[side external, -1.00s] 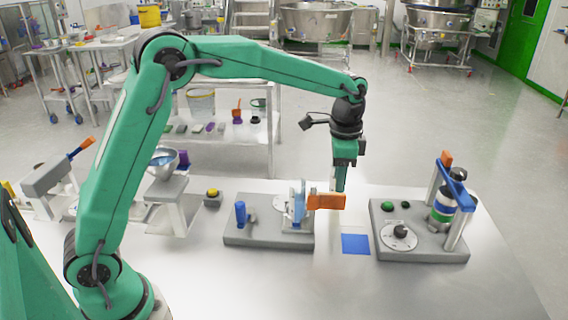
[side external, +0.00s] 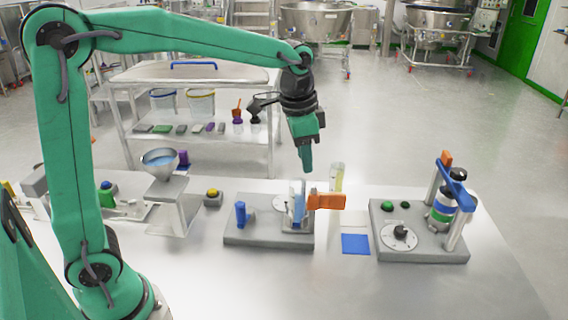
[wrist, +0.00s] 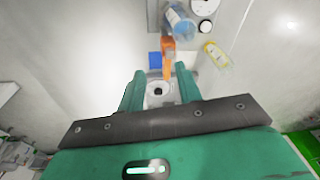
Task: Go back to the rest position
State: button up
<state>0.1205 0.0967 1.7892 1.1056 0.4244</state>
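My gripper (side external: 306,165) hangs empty in the side external view, just above the grey fixture with the orange lever. In the wrist view its two green fingers (wrist: 159,82) stand apart with a clear gap between them. A clear tube with yellowish contents (side external: 337,177) stands upright behind the orange lever (side external: 327,201), to the right of my gripper and apart from it. The yellow tube also shows in the wrist view (wrist: 217,55), right of the fingers.
The grey fixture (side external: 262,238) carries a blue post (side external: 240,214). A blue square (side external: 355,244) lies on the table to its right. A second grey station (side external: 425,250) with a dial stands at the right. A funnel stand (side external: 175,196) is at the left. The front table is clear.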

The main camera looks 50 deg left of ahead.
jog(key=s+a+n+t, duration=0.2)
jog(key=s+n, duration=0.1)
jog(key=s, duration=0.7)
jog(key=s+a+n+t, duration=0.1)
jog(key=s+a+n, duration=0.2)
jog(key=s, duration=0.6)
jog(key=shift+s+t, duration=0.35)
jog(key=shift+t, duration=0.05)
dwell(0.5)
